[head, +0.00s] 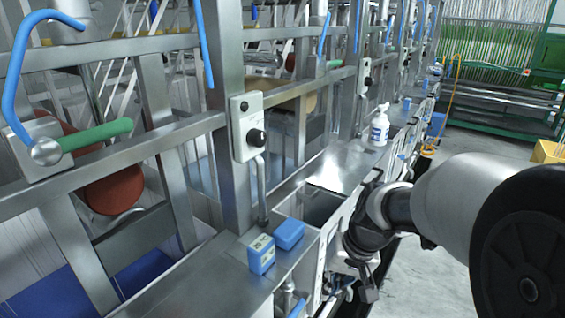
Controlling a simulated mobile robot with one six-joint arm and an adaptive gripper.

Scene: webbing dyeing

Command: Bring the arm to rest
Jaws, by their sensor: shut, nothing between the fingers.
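My arm (455,200) reaches in from the right edge in the head view, over the aisle beside the machine. Its dark wrist bends down near the front side of the machine. My gripper (366,287) points downward below the wrist, close to the machine's front panel. It is shut and holds nothing. It is small and dark here, and I cannot tell whether it touches the panel.
Two blue boxes (289,233) (261,255) sit on the steel ledge by an open compartment (320,205). A white bottle (379,126) stands farther along. A control box (246,127) is on the frame. Grey floor (430,285) is free at right; a green rack (500,65) stands behind.

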